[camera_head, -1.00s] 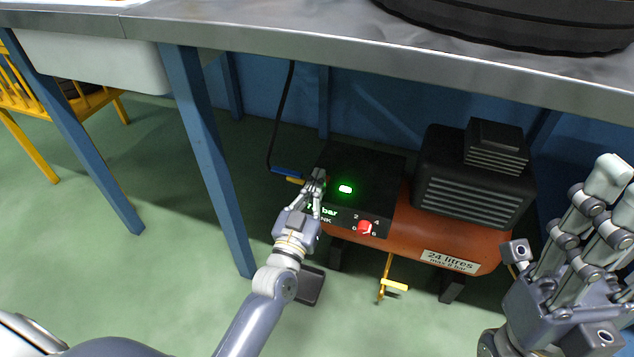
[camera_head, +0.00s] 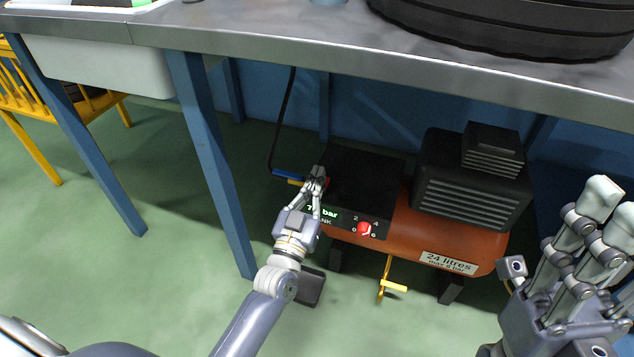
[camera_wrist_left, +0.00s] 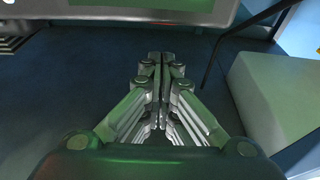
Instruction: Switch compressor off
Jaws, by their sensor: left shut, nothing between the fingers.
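The compressor has an orange tank (camera_head: 410,243) under the bench, with a black control box (camera_head: 362,182) on its left part. The box front carries a lit green pressure readout (camera_head: 322,213) and a red knob (camera_head: 364,229) on a numbered dial. No green lamp shows on the box top. My left gripper (camera_head: 318,174) is shut and empty at the box's left edge. A bit of red shows beside its fingertips, mostly hidden. In the left wrist view its fingers (camera_wrist_left: 161,62) are together. My right gripper (camera_head: 617,205) is open and empty at the right edge.
The grey bench top (camera_head: 300,55) overhangs the compressor, with a black tyre-like object (camera_head: 500,28) on it. A blue bench leg (camera_head: 212,165) stands left of my left arm. A black motor housing (camera_head: 472,185) sits right of the box. The green floor in front is mostly clear.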

